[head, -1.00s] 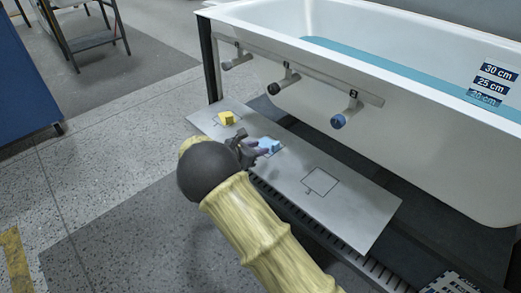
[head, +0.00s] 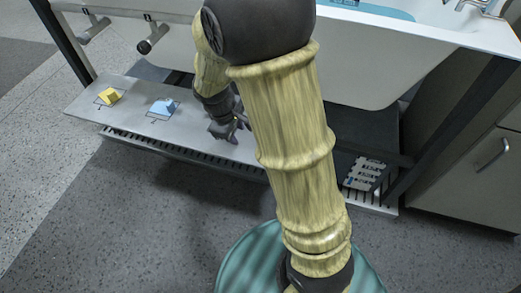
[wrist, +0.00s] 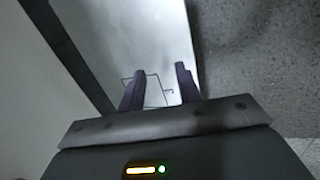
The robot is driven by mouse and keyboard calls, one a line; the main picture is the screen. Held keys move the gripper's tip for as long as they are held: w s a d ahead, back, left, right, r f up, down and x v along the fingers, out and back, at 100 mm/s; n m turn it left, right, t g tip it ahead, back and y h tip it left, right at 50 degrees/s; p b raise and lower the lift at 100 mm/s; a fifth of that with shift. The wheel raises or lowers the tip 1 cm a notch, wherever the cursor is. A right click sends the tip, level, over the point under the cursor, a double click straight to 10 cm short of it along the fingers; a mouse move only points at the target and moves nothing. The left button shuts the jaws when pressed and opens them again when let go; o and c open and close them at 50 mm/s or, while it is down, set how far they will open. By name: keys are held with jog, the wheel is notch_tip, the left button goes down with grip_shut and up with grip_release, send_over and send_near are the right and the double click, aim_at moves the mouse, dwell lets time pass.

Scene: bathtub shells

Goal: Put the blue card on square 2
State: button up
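The blue card (head: 163,106) looks like a small light-blue block-like piece on the middle outlined square of the grey shelf (head: 192,130). A yellow piece (head: 109,97) sits on the left square. My gripper (head: 232,130) is to the right of the blue piece, apart from it, over the shelf's right part. In the wrist view my gripper (wrist: 160,88) has its two fingers apart with nothing between them. An empty outlined square (wrist: 147,90) shows beyond and between the fingers, with a small number too blurred to read surely. My arm hides part of the shelf's right end.
The white tub (head: 370,60) stands behind the shelf. A pale slotted item (head: 366,172) lies on the dark rack at the right. A cabinet (head: 485,160) stands at the far right. Floor in front at left is clear.

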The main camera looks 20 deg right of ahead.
jog(key=s+d+r+m+y, duration=0.2)
jog(key=s+d+r+m, duration=0.1)
jog(key=s+m, duration=0.6)
jog(key=shift+s+t+y, duration=0.3)
jog(key=shift+s+t, duration=0.1)
jog(key=shift+s, duration=0.55)
jog(key=shift+d, duration=0.1)
